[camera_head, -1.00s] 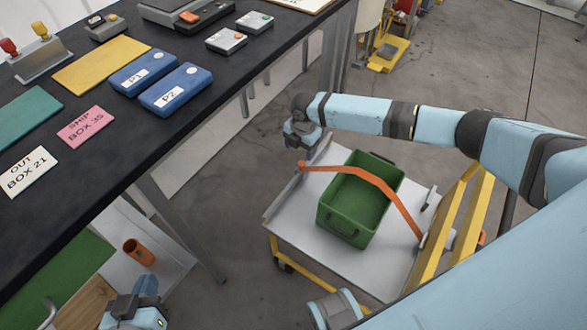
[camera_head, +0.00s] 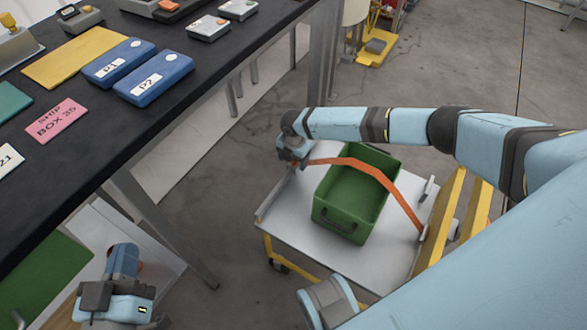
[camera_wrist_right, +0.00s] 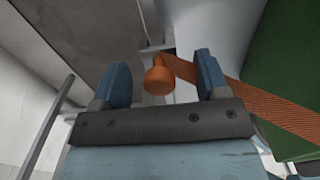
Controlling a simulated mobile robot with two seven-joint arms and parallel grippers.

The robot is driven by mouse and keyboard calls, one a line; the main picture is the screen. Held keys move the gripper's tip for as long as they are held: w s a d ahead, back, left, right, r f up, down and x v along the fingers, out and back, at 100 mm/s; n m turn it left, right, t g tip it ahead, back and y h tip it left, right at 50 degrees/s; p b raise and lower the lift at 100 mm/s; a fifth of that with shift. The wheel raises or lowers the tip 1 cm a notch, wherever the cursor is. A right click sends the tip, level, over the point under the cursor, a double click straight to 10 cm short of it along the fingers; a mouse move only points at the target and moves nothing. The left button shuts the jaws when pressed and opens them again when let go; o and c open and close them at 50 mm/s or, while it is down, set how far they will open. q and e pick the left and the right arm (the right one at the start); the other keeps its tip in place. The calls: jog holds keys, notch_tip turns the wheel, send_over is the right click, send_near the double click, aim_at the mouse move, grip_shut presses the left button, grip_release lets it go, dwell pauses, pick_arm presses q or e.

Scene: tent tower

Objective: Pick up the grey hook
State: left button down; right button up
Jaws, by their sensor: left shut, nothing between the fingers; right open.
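My right gripper (camera_wrist_right: 160,78) is open, its two blue fingers on either side of an orange knob (camera_wrist_right: 158,80) in the right wrist view. A small grey piece (camera_wrist_right: 154,49), perhaps the grey hook, shows just beyond the knob, where the orange strap (camera_wrist_right: 235,92) ends. In the head view the right gripper (camera_head: 295,155) is over the cart's far left corner, by the left end of the strap (camera_head: 365,167); the hook is hidden there. My left gripper (camera_head: 123,262) is shut and empty at the lower left.
The strap runs over a green crate (camera_head: 338,222) on the white-topped cart (camera_head: 290,222) with yellow frame. A black table (camera_head: 75,178) with blue boxes and labels stands to the left.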

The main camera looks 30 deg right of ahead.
jog(key=shift+f, duration=0.9)
pick_arm(q)
jog(key=shift+d+r+t+h, duration=0.2)
jog(key=shift+r+t+h, duration=0.1)
jog(key=shift+r, duration=0.3)
pick_arm(e)
jog(key=shift+c, duration=0.5)
jog(key=c, duration=1)
